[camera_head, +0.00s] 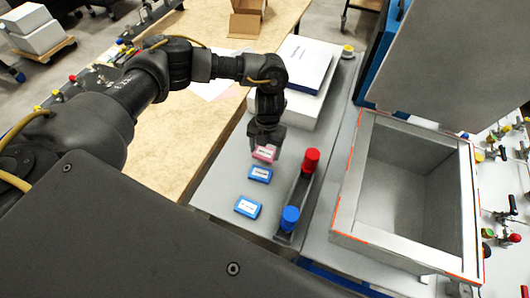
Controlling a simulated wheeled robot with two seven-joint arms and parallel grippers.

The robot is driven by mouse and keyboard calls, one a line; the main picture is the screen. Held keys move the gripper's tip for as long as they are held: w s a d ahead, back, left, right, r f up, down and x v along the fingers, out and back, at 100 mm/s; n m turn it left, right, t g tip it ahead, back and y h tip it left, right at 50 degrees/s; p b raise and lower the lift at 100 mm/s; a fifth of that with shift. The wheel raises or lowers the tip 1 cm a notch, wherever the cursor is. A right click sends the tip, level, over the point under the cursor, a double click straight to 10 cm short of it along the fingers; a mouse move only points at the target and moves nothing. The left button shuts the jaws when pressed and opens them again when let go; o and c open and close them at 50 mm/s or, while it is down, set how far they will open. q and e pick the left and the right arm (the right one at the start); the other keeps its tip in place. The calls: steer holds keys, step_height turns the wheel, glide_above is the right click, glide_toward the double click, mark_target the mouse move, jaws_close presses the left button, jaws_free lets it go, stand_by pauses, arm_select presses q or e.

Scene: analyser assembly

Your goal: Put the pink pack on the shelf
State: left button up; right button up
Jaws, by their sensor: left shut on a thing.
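The pink pack (264,153) is a small pink block with a white label, over the grey surface (222,182). My left gripper (266,143) comes down on it from above and is shut on it. I cannot tell whether the pack touches the surface. A blue pack (260,174) lies just in front of it, and another blue pack (247,207) lies nearer to me. No shelf can be made out for certain. My right gripper is not in view.
A narrow holder (297,190) with a red-capped bottle (310,160) and a blue-capped bottle (290,218) stands right of the packs. Farther right is an open grey box (455,205) with its lid raised. White boxes (303,66) stand behind the gripper.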

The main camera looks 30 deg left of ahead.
mark_target(265, 150)
arm_select(q)
steer(key=shift+w+f+p, duration=0.15)
steer(key=shift+f+p, duration=0.15)
steer(key=shift+f, duration=1.45)
steer(key=shift+f, duration=0.2)
steer(key=o, duration=1)
steer(key=shift+c, duration=0.2)
steer(key=shift+r, duration=0.1)
